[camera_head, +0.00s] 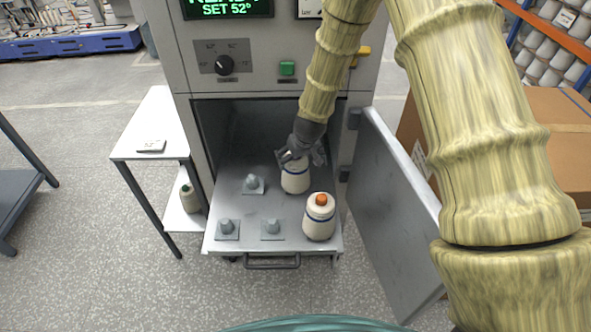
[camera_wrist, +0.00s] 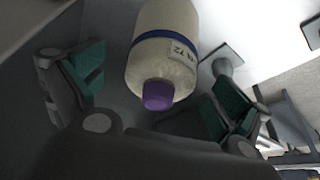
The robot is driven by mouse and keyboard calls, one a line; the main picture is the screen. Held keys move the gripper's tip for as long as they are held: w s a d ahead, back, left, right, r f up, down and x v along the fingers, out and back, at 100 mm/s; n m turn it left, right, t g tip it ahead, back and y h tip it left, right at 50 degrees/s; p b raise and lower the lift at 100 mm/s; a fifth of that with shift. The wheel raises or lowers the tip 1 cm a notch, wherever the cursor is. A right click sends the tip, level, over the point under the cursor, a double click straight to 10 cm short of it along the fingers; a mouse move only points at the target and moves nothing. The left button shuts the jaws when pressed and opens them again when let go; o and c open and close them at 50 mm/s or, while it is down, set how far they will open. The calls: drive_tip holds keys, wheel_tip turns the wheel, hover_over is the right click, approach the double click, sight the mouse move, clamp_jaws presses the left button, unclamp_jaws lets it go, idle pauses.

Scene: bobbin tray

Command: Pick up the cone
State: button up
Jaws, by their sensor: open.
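A cream yarn cone (camera_head: 295,182) with a blue band stands at the back right of the pulled-out tray (camera_head: 250,209). In the wrist view this cone (camera_wrist: 163,60) shows a purple tip and a white label, and lies between the spread fingers. My gripper (camera_head: 299,154) is open over its top, with gaps visible between the green finger pads and the cone in the wrist view. The gripper hides the tip in the head view. A second cream cone (camera_head: 319,218) with an orange tip stands at the front right of the tray.
Three empty grey pegs (camera_head: 252,184) stand on the tray. The open cabinet door (camera_head: 393,215) stands to the right. A side table (camera_head: 160,125) at left carries a small card (camera_head: 151,146), with a green-tipped cone (camera_head: 189,198) on its lower shelf.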

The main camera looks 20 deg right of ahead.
drive_tip(key=shift+s+a+f, duration=0.1)
drive_tip(key=shift+f, duration=0.05)
drive_tip(key=shift+p+x, duration=1.45)
drive_tip(key=shift+x, duration=1.15)
drive_tip(key=shift+c, duration=0.4)
drive_tip(key=c, duration=1.1)
